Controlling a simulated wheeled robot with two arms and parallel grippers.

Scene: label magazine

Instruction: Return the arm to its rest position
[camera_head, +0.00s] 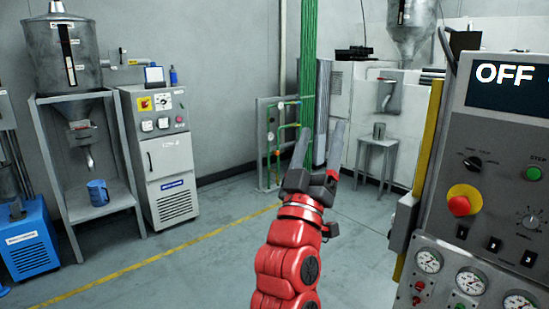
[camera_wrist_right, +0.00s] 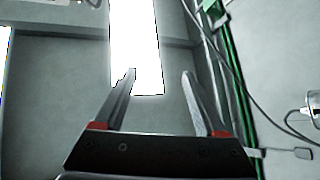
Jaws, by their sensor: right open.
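My right gripper (camera_head: 318,150) is raised in the middle of the head view, on my red arm coming up from the bottom edge. Its two grey fingers point up and stand apart, with nothing between them. In the right wrist view the same gripper (camera_wrist_right: 159,75) shows both fingers spread and empty, in front of a bright white panel and a grey surface. My left gripper is not in either view.
A control panel (camera_head: 478,195) with an OFF display, a red knob and gauges stands close on the right. A grey cabinet (camera_head: 160,160) and a hopper stand (camera_head: 48,135) with a blue mug (camera_head: 97,193) are at the left. Green pipes (camera_head: 308,60) rise behind the gripper. The floor (camera_head: 180,270) at lower left is clear.

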